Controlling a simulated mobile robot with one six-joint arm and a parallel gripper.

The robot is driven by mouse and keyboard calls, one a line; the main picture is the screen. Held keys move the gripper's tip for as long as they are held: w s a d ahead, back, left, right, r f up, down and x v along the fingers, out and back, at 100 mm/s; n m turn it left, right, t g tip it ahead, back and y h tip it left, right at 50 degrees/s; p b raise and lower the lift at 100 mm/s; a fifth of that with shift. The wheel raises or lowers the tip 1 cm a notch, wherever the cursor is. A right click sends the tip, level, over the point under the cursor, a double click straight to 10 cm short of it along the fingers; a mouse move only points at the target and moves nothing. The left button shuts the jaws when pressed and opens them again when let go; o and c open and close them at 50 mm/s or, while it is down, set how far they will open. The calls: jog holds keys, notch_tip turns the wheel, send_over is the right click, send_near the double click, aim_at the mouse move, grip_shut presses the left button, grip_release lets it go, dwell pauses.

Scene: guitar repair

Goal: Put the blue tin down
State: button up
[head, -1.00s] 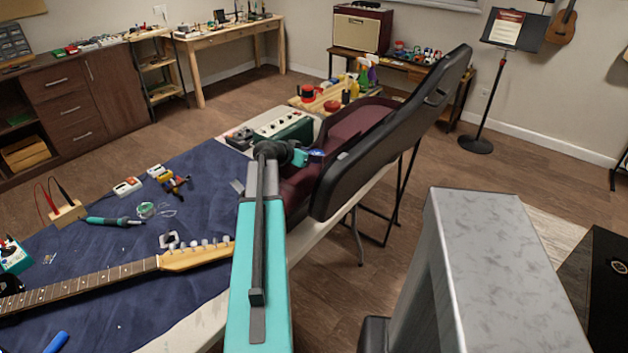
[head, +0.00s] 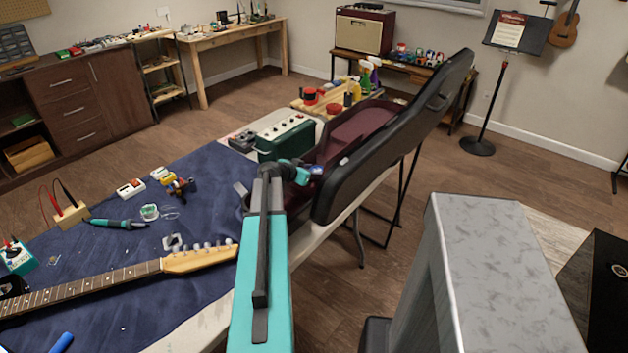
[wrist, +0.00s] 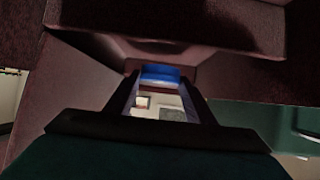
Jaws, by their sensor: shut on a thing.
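The blue tin (wrist: 160,74) shows in the wrist view as a blue strip between the two fingertips of my gripper (wrist: 160,84). My gripper is shut on it. Around it in the wrist view are dark red lined walls (wrist: 85,85) of the guitar case. In the head view my gripper (head: 314,172) is at the near end of the open case, by its dark red lining (head: 362,122). The tin is mostly hidden there behind my arm and gripper. I cannot tell whether the tin touches the case floor.
The black case lid (head: 425,115) stands tilted up just right of my gripper. A green amplifier box (head: 286,138) stands close on the left. A guitar neck (head: 130,272), a soldering iron (head: 118,224) and small parts lie on the blue cloth (head: 190,220).

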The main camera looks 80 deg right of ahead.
aim_at(314, 185)
jog(key=shift+f+p, duration=0.45)
jog(key=shift+f, duration=1.4)
jog(key=shift+f, duration=0.15)
jog(key=o, duration=1)
jog(key=shift+o, duration=0.2)
jog(key=shift+r, duration=0.2)
jog(key=shift+w+a+r, duration=0.2)
jog(key=shift+w+a, duration=0.1)
jog(key=shift+a, duration=0.25)
jog(key=b+v, duration=0.3)
jog(key=v, duration=0.7)
jog(key=shift+w+a+r, duration=0.15)
jog(key=shift+a+r, duration=0.05)
jog(key=shift+a, duration=0.05)
jog(key=shift+d+f, duration=0.1)
jog(key=shift+d, duration=0.05)
jog(key=shift+p+x, duration=1.25)
jog(key=shift+x, duration=3.75)
